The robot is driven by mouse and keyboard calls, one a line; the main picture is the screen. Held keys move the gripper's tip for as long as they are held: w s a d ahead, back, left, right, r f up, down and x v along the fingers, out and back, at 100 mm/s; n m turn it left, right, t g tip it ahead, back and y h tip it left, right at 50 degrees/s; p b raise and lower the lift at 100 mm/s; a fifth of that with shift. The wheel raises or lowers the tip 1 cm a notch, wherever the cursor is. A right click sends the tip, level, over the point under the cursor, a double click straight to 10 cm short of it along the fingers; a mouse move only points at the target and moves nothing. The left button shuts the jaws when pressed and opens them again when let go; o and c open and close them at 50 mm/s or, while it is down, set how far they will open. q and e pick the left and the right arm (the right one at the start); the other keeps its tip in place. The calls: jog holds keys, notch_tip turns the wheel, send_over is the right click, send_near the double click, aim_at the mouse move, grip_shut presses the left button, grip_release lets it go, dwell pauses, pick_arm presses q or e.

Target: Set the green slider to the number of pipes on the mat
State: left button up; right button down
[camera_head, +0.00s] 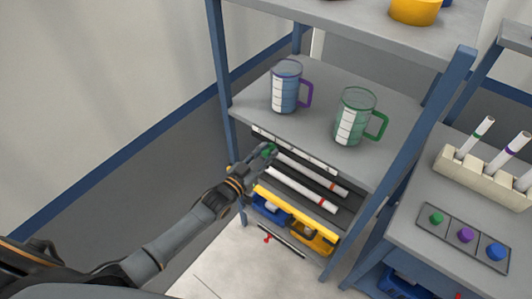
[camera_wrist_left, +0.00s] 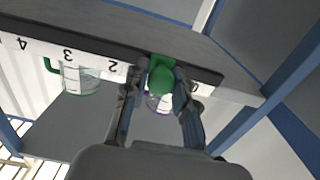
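The green slider (camera_head: 268,151) sits near the left end of the white number strip (camera_head: 300,152) on the shelf's front edge. In the left wrist view the slider (camera_wrist_left: 161,76) is between the strip's 2 and its end at the right; the mark behind it is hidden. My left gripper (camera_head: 262,162) has one finger on each side of the slider, with a gap showing on the left side. Two white pipes with red bands, an upper one (camera_head: 308,172) and a lower one (camera_head: 300,189), lie on the dark mat (camera_head: 346,207) below. My right gripper is not in view.
Two measuring mugs, one purple-handled (camera_head: 286,88) and one green-handled (camera_head: 354,118), stand on the shelf above. A pipe rack (camera_head: 480,178) and a panel of coloured knobs (camera_head: 464,238) are on the right table. Yellow and blue bins (camera_head: 310,238) sit below the mat.

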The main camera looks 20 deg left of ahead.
aim_at(290, 155)
pick_arm(q)
grip_shut()
jog(key=d, duration=0.1)
jog(key=s+d, duration=0.1)
jog(key=d, duration=0.1)
jog(key=s+d+p, duration=0.1)
jog(key=d, duration=0.1)
jog(key=shift+d, duration=0.1)
jog(key=shift+s+d, duration=0.1)
jog(key=shift+d, duration=0.25)
jog(key=shift+a, duration=0.15)
jog(key=o, duration=0.9)
grip_release()
jog(key=shift+s, duration=0.1)
jog(key=v, duration=1.1)
jog(key=shift+s+a, duration=0.1)
jog(key=shift+s, duration=0.25)
